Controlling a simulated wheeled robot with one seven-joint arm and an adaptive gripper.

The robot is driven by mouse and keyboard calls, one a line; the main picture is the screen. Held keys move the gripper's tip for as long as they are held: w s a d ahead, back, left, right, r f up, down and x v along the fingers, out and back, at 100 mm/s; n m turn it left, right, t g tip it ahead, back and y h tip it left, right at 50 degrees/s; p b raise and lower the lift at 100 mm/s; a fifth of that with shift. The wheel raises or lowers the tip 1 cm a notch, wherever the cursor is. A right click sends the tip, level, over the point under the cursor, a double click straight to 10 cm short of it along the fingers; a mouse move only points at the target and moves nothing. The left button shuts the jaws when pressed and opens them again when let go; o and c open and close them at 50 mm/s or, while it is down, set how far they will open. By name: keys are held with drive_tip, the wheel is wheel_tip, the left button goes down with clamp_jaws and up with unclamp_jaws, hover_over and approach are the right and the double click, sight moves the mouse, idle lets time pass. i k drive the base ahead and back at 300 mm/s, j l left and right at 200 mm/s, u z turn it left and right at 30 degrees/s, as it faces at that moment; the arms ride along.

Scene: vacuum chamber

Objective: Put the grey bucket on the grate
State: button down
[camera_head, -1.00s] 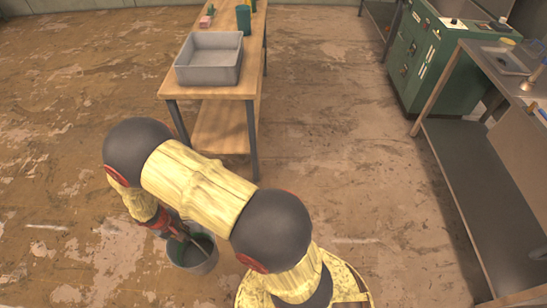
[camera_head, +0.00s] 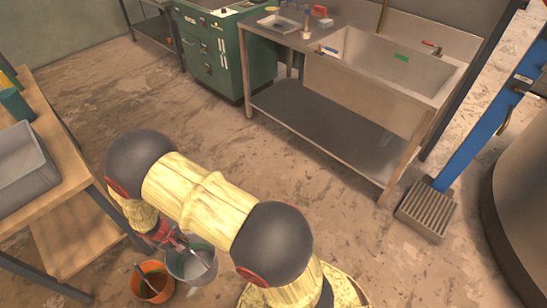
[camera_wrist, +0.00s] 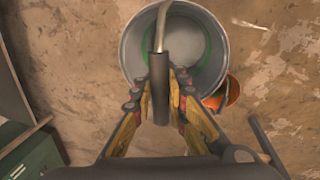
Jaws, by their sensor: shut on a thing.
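The grey bucket (camera_head: 190,267) hangs at the lower middle of the head view, with its open top facing up. My gripper (camera_head: 176,243) is shut on its handle. In the wrist view, the jaws (camera_wrist: 162,92) close on the handle bar (camera_wrist: 161,60), with the bucket's round rim (camera_wrist: 129,40) below. How high it is above the floor is hard to tell. The grate (camera_head: 426,208) is a small ribbed grey block on the floor at the right, at the foot of a blue post. It is well apart from the bucket, and its top looks bare.
An orange bucket (camera_head: 150,288) stands close by the grey one. A wooden table (camera_head: 72,165) with a grey bin (camera_head: 24,165) is at left. A steel sink bench (camera_head: 300,120) stands ahead, a large grey cylinder (camera_head: 520,220) at far right. The floor between bucket and grate looks clear.

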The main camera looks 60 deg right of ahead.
sight(426, 203)
drive_tip(key=l+z, duration=0.1)
drive_tip(key=z, duration=0.3)
drive_tip(key=l+z, duration=0.15)
drive_tip(key=z, duration=0.3)
drive_tip(key=l+z, duration=0.15)
drive_tip(key=z, duration=0.25)
drive_tip(key=l+z, duration=0.1)
drive_tip(key=z, duration=0.3)
drive_tip(key=i+l+z, duration=0.15)
drive_tip(key=l+z, duration=0.3)
drive_tip(key=i+l+z, duration=0.15)
drive_tip(key=z, duration=0.25)
drive_tip(key=i+l+z, duration=0.25)
drive_tip(key=z, duration=0.2)
